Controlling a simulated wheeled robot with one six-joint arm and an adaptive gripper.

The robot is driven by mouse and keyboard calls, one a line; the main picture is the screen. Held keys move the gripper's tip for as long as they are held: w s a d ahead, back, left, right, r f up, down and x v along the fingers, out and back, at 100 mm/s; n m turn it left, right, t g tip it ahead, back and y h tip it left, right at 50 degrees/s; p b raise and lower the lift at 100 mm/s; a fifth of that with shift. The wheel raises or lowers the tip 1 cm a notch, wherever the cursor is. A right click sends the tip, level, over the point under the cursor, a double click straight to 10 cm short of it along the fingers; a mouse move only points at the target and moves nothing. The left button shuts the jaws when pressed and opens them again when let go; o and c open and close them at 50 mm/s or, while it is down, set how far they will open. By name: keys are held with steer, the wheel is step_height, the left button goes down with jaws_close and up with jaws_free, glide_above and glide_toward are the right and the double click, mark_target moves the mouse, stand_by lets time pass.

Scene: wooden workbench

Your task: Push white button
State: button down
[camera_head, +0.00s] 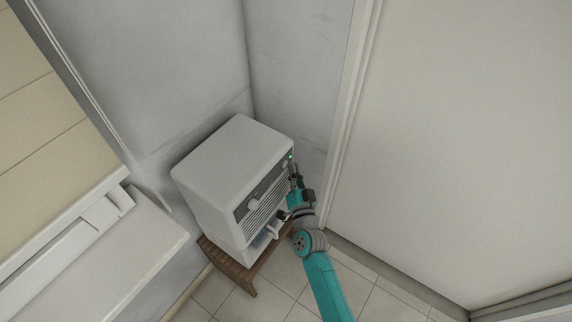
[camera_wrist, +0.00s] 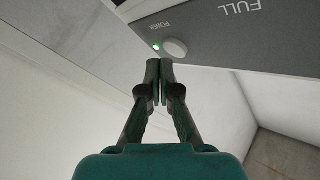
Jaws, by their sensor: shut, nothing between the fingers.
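The white button (camera_wrist: 176,48) is a round knob on a dark grey panel in the wrist view, beside a small lit green light (camera_wrist: 156,46) and the word POWER. In the head view the panel (camera_head: 268,189) is on the front of a white box-shaped machine (camera_head: 225,165), and the green light (camera_head: 291,157) shows at the panel's right end. My gripper (camera_wrist: 160,62) is shut and empty, its fingertips just below the button in the wrist view. I cannot tell whether they touch it. In the head view my gripper (camera_head: 296,178) is at the machine's front right corner.
The machine stands on a brown wooden stool (camera_head: 233,266) in a corner between grey walls. A white door or panel (camera_head: 450,130) is close on the right. A white counter (camera_head: 130,265) is on the left. Tiled floor (camera_head: 285,278) shows in front.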

steer(key=s+d, duration=0.3)
steer(key=d, duration=0.1)
steer(key=shift+s+d, duration=0.35)
steer(key=shift+d, duration=0.05)
stand_by(0.6)
steer(key=s+d+f+n+g+h, duration=0.1)
steer(key=s+d+f+n, duration=0.15)
steer(key=s, duration=1.15)
steer(key=s+d+f+n+g, duration=0.1)
steer(key=s+d, duration=0.3)
steer(key=s, duration=1)
steer(key=s+r+n+g, duration=0.1)
steer(key=s+r, duration=0.4)
steer(key=s, duration=0.5)
steer(key=s+d+r+n+g+h, duration=0.1)
steer(key=s+r, duration=0.5)
steer(key=s, duration=0.3)
steer(key=shift+s+d+r+g, duration=0.25)
steer(key=shift+s+r+g, duration=0.05)
steer(key=shift+s, duration=0.05)
steer(key=shift+n, duration=0.25)
